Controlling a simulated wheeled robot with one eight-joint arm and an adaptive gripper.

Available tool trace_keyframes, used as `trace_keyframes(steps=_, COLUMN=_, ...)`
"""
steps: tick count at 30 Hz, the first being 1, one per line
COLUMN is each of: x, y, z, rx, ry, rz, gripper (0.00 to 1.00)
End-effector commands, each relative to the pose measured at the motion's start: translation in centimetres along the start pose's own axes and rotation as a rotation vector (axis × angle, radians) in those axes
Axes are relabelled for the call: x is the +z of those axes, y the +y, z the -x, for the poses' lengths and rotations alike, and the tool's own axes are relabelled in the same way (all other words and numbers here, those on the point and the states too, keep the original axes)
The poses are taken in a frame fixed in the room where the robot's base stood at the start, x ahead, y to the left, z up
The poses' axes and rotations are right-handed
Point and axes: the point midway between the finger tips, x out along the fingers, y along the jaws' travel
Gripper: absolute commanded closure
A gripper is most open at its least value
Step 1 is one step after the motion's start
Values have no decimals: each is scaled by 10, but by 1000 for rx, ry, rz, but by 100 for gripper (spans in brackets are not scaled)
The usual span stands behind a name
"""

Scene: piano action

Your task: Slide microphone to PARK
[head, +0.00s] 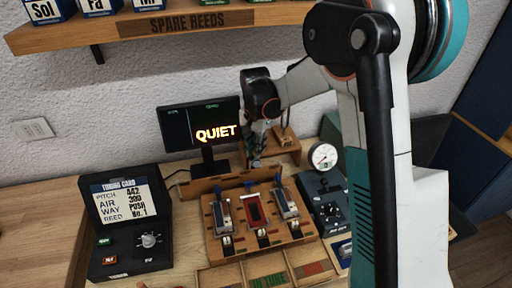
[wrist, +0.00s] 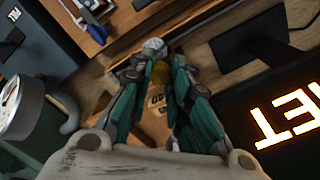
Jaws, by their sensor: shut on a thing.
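In the wrist view, a silver rounded head, which looks like the microphone (wrist: 154,46), shows at the fingertips, with a yellowish round part just below it. My gripper (wrist: 158,76) has its teal and grey fingers closed around this piece; the exact contact is partly hidden. A wooden strip (wrist: 156,106) with a number that looks like 40 lies beneath the fingers. In the head view, my gripper (head: 255,152) is small, just right of the screen, and the microphone cannot be made out. No PARK mark is readable in either view.
A screen (head: 200,124) reading QUIET stands close left of my gripper. In front are a wooden reed bench (head: 240,246), a tuning card box (head: 128,262) at left and a dark control box (head: 328,205) with a round gauge (head: 323,157) at right. A spare-reeds shelf (head: 110,32) hangs above.

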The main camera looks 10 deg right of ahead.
Motion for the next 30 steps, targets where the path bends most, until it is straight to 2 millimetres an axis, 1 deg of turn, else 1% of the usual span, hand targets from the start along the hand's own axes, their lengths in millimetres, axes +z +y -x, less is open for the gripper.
trace_keyframes(steps=5, x=17, y=-18, z=0, rx=-1, ry=0, rz=5, gripper=100)
trace_keyframes(steps=8, x=34, y=-34, z=0, rx=-1, ry=0, rz=7, gripper=100)
trace_keyframes(steps=15, x=88, y=-88, z=0, rx=-1, ry=0, rz=7, gripper=100)
trace_keyframes(steps=21, x=130, y=-129, z=0, rx=-1, ry=0, rz=6, gripper=100)
trace_keyframes(steps=27, x=161, y=-160, z=0, rx=-1, ry=0, rz=4, gripper=100)
trace_keyframes(steps=30, x=170, y=-170, z=0, rx=-1, ry=0, rz=2, gripper=100)
